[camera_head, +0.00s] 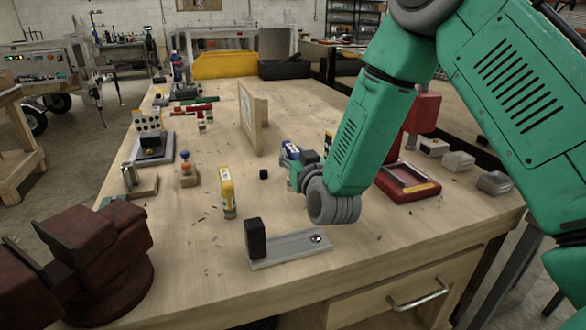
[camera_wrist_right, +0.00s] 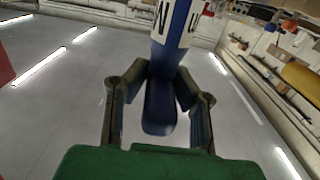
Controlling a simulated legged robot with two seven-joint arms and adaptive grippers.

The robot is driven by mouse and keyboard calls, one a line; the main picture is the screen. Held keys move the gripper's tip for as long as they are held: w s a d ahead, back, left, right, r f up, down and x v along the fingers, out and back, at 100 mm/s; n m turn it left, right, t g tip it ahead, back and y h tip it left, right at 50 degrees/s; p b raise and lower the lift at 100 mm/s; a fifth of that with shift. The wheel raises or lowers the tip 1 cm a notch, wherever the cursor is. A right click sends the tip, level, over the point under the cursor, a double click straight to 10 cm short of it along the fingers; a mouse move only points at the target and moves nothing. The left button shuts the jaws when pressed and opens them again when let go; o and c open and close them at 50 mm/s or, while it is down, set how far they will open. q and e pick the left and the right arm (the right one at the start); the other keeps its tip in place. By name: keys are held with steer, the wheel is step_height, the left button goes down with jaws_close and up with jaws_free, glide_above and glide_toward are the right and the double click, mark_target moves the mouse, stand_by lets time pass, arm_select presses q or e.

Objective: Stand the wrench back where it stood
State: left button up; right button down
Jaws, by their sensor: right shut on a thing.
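My right gripper (camera_head: 297,174) is above the workbench, left of its forearm, and partly hidden by its own wrist. In the right wrist view the gripper (camera_wrist_right: 162,88) has its two fingers closed on both sides of a blue bar (camera_wrist_right: 160,110) with a white label marked with a dark W. I take this to be the wrench. In the head view its blue upper part with a white label (camera_head: 291,149) shows just above the gripper. Its lower end is hidden there, so I cannot tell whether it touches the bench. My left gripper is out of view.
A grey plate with a black block (camera_head: 290,248) lies near the front. A yellow labelled object (camera_head: 227,192) stands left of it. A wooden panel (camera_head: 252,118) stands behind. A red tray (camera_head: 407,184) is at right, a dark red vise (camera_head: 95,260) at front left. Bench between is mostly bare.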

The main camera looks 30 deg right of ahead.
steer(key=f, duration=0.1)
steer(key=d+f, duration=0.1)
steer(key=f, duration=0.1)
steer(key=shift+d+f, duration=0.1)
steer(key=shift+d, duration=0.35)
steer(key=c, duration=1.3)
jaws_free()
steer(key=shift+s+d+f, duration=0.1)
steer(key=shift+d+f, duration=0.05)
steer(key=shift+d, duration=0.2)
steer(key=shift+c, duration=0.2)
steer(key=shift+a+r, duration=0.2)
steer(key=shift+a, duration=0.6)
steer(key=shift+s+a, duration=0.15)
steer(key=shift+a, duration=0.05)
steer(key=v, duration=1.1)
steer(key=shift+s+b, duration=0.3)
steer(key=shift+d, duration=0.15)
